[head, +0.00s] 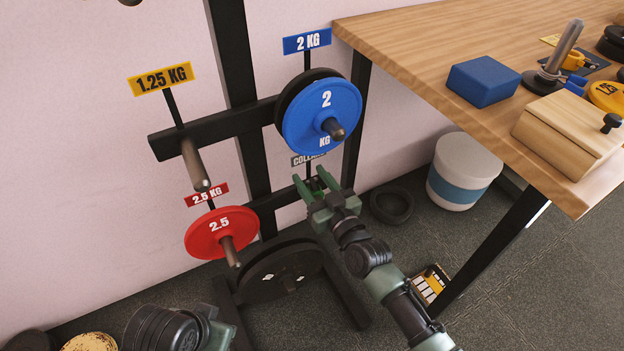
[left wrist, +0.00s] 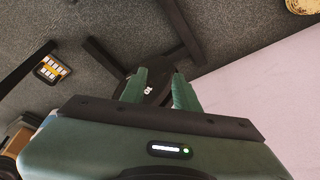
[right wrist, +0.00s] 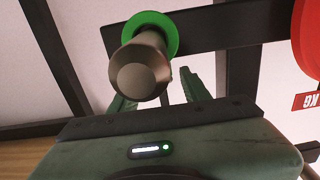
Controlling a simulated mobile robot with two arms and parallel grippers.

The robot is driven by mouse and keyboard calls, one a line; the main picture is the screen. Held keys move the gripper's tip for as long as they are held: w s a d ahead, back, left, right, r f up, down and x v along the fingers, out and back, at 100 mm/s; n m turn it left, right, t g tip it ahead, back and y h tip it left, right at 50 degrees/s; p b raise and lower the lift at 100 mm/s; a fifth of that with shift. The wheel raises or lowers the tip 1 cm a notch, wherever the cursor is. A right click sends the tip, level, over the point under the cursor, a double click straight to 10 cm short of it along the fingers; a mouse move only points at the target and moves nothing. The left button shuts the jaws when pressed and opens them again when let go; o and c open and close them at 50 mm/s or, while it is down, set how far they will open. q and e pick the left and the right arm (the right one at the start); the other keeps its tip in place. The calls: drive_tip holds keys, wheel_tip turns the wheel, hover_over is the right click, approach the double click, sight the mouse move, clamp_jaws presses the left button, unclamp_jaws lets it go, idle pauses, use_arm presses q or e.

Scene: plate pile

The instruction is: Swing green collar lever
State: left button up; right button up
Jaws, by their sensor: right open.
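The green collar (right wrist: 165,32) shows in the right wrist view as a bright green ring around a metal peg (right wrist: 140,70) on the black rack. I cannot make out its lever. In the head view my right gripper (head: 314,183) is just below the grey collar label (head: 308,159) and hides most of this peg. My right gripper (right wrist: 160,95) is open and empty, with its fingers either side of the peg's line. My left gripper (left wrist: 158,82) is open and empty. In the head view only part of the left arm shows, low at the left.
The rack holds a blue 2 kg plate (head: 310,112) above my right gripper and a red 2.5 plate (head: 205,238) to its left. The 1.25 kg peg (head: 195,165) is bare. A wooden table (head: 430,45) and white bucket (head: 462,165) stand right.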

clamp_jaws()
drive_tip(key=g+p, duration=0.1)
drive_tip(key=p, duration=0.3)
drive_tip(key=shift+w+h+p, duration=0.1)
drive_tip(key=shift+h+p, duration=0.25)
drive_tip(key=shift+h, duration=0.05)
drive_tip(key=shift+f, duration=0.15)
use_arm(q)
drive_tip(key=s+x, duration=0.1)
drive_tip(key=x, duration=0.9)
drive_tip(key=shift+s+d+f+g, duration=0.15)
drive_tip(key=shift+s+f+g, duration=0.2)
drive_tip(key=shift+f+g, duration=0.05)
use_arm(e)
unclamp_jaws()
